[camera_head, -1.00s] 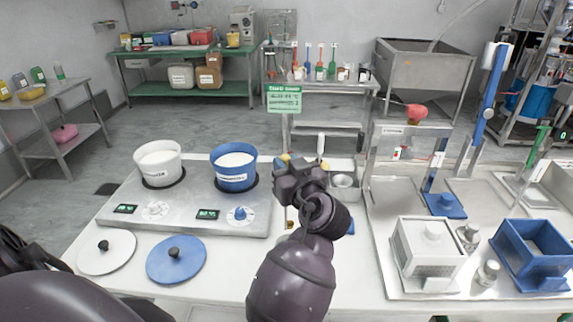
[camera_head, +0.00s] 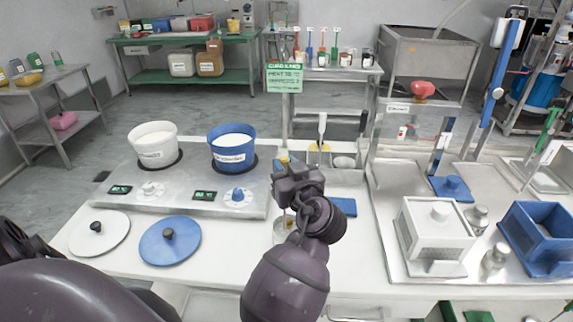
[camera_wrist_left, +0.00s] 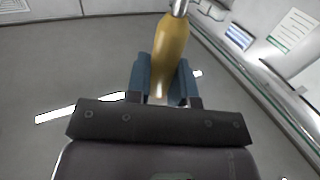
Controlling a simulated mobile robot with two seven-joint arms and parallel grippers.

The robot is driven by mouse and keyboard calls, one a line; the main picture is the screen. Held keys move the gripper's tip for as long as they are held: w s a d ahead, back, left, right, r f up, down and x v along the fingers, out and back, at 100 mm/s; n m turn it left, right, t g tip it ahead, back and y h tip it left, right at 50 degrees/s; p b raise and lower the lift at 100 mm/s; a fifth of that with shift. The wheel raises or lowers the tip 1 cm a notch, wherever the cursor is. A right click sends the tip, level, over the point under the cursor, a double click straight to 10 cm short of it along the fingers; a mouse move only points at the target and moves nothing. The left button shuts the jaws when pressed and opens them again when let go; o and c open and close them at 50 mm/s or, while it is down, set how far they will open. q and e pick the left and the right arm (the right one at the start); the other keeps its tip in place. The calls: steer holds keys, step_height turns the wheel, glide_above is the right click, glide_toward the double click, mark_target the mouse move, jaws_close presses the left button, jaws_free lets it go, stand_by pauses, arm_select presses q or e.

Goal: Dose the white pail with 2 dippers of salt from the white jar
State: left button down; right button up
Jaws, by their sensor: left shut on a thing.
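The white pail (camera_head: 152,147) stands at the left of the metal panel, open, with white contents and a label too small to read. My left gripper (camera_head: 291,171) is over the counter, right of the blue pail. It is shut on a yellow handle (camera_wrist_left: 171,48) with a metal stem, in the left wrist view; the tool's far end is out of that view. A pale round shape (camera_head: 284,231) shows below the gripper in the head view; I cannot tell whether it is the tool's cup or a vessel. I cannot make out which thing is the white jar. My right gripper is out of view.
The blue pail (camera_head: 232,151) also holds white contents. A white lid (camera_head: 99,244) and a blue lid (camera_head: 185,247) lie in front. A white box (camera_head: 430,238) and a blue box (camera_head: 540,240) stand right. A small white cup (camera_head: 344,163) is behind the gripper.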

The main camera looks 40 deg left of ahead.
arm_select(q)
step_height(320, 180, down, 4)
steer(key=b, duration=0.2)
steer(key=shift+b, duration=0.35)
steer(key=shift+f+b, duration=0.5)
steer(key=shift+f, duration=0.25)
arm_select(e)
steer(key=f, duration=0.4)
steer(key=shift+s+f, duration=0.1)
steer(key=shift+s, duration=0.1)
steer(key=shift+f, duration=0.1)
arm_select(q)
steer(key=shift+r, duration=0.1)
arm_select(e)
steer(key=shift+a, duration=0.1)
